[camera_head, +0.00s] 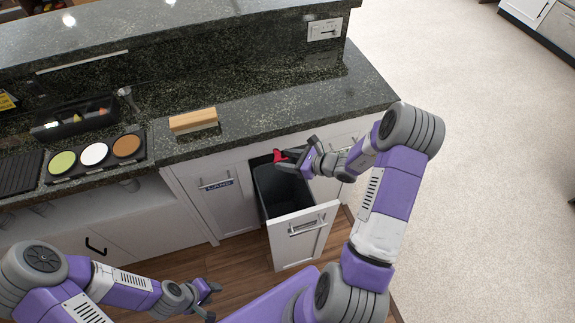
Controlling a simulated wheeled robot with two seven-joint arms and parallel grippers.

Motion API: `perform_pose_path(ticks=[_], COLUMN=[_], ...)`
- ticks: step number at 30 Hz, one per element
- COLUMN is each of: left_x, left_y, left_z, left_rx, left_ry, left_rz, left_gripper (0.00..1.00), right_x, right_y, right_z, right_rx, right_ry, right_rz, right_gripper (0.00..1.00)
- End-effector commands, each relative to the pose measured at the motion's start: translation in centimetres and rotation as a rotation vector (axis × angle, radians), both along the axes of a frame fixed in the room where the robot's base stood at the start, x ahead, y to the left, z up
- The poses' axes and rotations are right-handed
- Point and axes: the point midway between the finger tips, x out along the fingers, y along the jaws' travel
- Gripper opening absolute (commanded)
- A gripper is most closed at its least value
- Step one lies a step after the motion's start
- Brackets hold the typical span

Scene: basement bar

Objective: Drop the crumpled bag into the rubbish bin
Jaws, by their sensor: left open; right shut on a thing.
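The crumpled bag (282,157) is a small red thing, partly hidden by my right gripper. My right gripper (289,160) is shut on it, above the back part of the rubbish bin. The rubbish bin (276,191) is a dark open container in a white pull-out drawer (301,236) below the counter; the drawer stands open. My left gripper (212,299) is open and empty, low over the wooden floor at the bottom of the view, apart from the bin.
A dark granite counter (262,112) runs above the drawer, its front edge close behind my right gripper. On it are a wooden block (193,120), a tray of three round bowls (95,157) and a black caddy (74,117). Pale floor (480,180) at the right is clear.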

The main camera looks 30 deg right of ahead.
Motion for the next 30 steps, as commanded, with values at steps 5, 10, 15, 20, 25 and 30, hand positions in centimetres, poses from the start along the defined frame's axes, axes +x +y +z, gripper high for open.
perform_pose_path(ticks=[5, 10, 15, 20, 25, 30], left_x=[0.0, 0.0, 0.0, 0.0, 0.0, 0.0], left_y=[0.0, 0.0, 0.0, 0.0, 0.0, 0.0], left_z=[-0.7, -2.0, -3.5, -4.5, -4.5, -4.5], left_rx=[0.0, 0.0, 0.0, 0.0, 0.0, 0.0], left_ry=[-0.001, -0.001, -0.001, -0.001, -0.001, -0.001], left_rz=[0.0, 0.0, 0.0, 0.0, 0.0, 0.0], left_gripper=[0.43, 0.43, 0.43, 0.43, 0.43, 0.43], right_x=[0.1, 0.1, 0.1, 0.1, 0.1, 0.1], right_y=[-0.5, -0.5, -0.5, -0.5, -0.5, -0.5], right_z=[-0.8, -2.5, -4.6, -6.0, -6.1, -6.0], right_rx=[0.0, 0.001, 0.0, 0.0, 0.001, -0.001], right_ry=[-0.001, 0.001, 0.0, 0.0, -0.001, 0.0], right_rz=[-0.014, -0.013, -0.013, -0.013, -0.013, -0.013], right_gripper=[0.25, 0.25, 0.25, 0.25, 0.25, 0.57])
